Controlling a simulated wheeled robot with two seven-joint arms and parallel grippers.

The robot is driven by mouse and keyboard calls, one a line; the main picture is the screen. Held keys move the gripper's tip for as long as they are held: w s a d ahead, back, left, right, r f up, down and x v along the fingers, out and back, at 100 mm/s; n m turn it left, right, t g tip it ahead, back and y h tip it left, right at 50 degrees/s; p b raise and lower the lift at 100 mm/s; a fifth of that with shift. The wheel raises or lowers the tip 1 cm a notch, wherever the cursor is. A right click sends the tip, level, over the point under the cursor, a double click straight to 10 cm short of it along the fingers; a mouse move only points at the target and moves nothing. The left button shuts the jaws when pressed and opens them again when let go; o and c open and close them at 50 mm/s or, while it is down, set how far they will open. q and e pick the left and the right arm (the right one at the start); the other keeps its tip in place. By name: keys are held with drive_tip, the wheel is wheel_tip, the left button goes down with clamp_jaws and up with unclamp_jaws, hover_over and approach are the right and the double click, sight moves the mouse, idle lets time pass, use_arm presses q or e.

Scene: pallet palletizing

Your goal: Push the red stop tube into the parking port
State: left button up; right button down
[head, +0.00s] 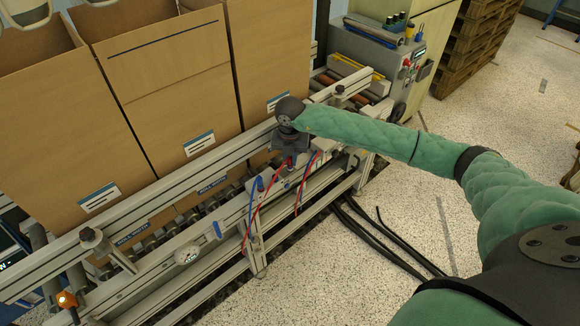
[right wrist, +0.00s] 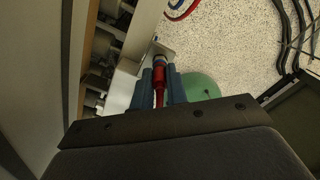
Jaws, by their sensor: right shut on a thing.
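My right gripper (head: 290,160) reaches down to the side rail of the roller conveyor. In the right wrist view, its two blue-grey fingers (right wrist: 160,87) are shut on the red stop tube (right wrist: 159,83), one on each side. The held end of the tube points at a metallic round fitting (right wrist: 160,61) on a light bracket, which may be the parking port. I cannot tell how far the tube sits in it. In the head view, a red tube (head: 264,208) hangs in a curve from under the gripper. My left gripper is out of view.
Large open cardboard boxes (head: 160,90) stand on the conveyor behind the rail (head: 150,210). A blue tube (head: 252,195) hangs close to the red one. Black cables (head: 385,240) lie on the speckled floor. A control cabinet (head: 375,45) and wooden pallets (head: 475,45) stand farther back.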

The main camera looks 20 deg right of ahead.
drive_tip(key=shift+f, duration=0.15)
idle(0.8)
drive_tip(key=c, duration=1.3)
unclamp_jaws()
